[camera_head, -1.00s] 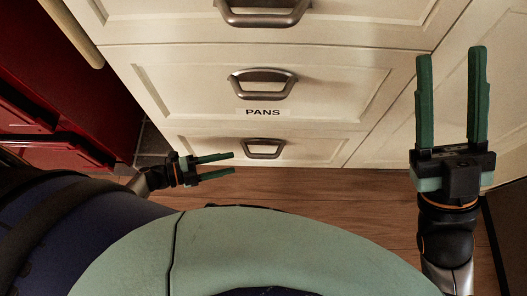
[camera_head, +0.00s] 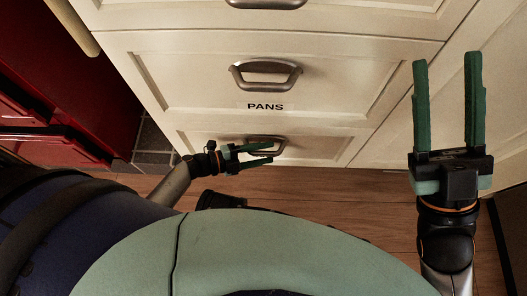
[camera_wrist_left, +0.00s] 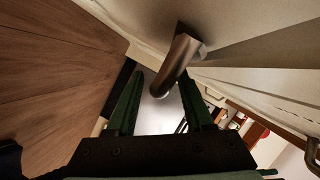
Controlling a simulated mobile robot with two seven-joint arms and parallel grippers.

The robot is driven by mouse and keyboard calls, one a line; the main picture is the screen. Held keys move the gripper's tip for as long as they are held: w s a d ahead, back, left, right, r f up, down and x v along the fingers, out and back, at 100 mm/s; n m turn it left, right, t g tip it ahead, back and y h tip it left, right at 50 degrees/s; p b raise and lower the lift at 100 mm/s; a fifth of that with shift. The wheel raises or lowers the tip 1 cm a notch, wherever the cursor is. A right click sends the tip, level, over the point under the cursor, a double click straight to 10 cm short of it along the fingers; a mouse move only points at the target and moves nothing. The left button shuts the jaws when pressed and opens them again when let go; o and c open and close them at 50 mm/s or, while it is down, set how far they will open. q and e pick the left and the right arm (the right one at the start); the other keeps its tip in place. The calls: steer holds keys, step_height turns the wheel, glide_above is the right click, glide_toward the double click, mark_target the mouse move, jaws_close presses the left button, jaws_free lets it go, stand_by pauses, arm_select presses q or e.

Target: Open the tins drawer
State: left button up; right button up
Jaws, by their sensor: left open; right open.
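No label reading tins is readable in either view. The lowest cream drawer (camera_head: 325,147) is shut and has a metal bow handle (camera_head: 275,138), partly hidden by my left gripper. My left gripper (camera_head: 272,153) is open, with its fingers reaching to the right at this handle. In the left wrist view the handle (camera_wrist_left: 176,65) shows between the two spread finger tips of my left gripper (camera_wrist_left: 162,80). I cannot tell whether they touch. My right gripper (camera_head: 446,58) is open and empty, in front of the cabinet at the right.
Above is a shut drawer labelled PANS (camera_head: 265,106) with its own handle (camera_head: 265,73). Another drawer with a handle (camera_head: 266,3) is above that. A red cabinet (camera_head: 75,75) stands at the left. The wooden floor (camera_head: 330,195) in front is clear.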

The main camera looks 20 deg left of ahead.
arm_select(q)
jaws_close()
stand_by(1.3)
